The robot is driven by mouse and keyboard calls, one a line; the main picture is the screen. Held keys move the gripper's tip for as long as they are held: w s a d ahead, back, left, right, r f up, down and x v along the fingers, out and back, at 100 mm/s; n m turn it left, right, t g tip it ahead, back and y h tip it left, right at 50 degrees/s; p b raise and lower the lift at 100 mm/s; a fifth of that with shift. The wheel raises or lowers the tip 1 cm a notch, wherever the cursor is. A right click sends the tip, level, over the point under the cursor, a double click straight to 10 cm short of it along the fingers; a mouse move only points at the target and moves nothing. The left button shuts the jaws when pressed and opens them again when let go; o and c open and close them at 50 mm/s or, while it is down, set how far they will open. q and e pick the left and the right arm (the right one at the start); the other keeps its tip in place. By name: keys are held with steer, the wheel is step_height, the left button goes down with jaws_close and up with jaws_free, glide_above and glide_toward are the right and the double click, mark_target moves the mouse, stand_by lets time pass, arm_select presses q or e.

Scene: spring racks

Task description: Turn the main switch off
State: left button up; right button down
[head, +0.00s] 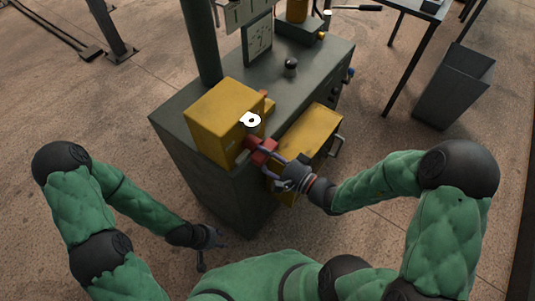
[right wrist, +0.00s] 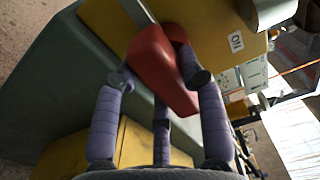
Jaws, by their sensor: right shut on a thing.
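The main switch is a red handle (head: 262,151) on the side of a yellow box (head: 222,118) that stands on a dark grey machine cabinet. In the right wrist view the red handle (right wrist: 160,62) lies between my purple-grey fingers. My right gripper (head: 272,160) is shut on the handle, and its fingers partly hide it in the head view. A small white label (right wrist: 235,41) with black letters is on the yellow face beside the handle. My left gripper (head: 208,247) hangs low, left of the cabinet, with its fingers spread and nothing between them.
A second yellow box (head: 312,135) with a metal handle juts from the cabinet (head: 195,165) just right of the switch. A dark bin (head: 454,86) and a table stand at the right. The floor at the left is mostly clear.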

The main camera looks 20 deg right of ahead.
steer(key=shift+f, duration=0.1)
stand_by(0.4)
steer(key=c, duration=0.7)
jaws_free()
steer(key=shift+v, duration=6)
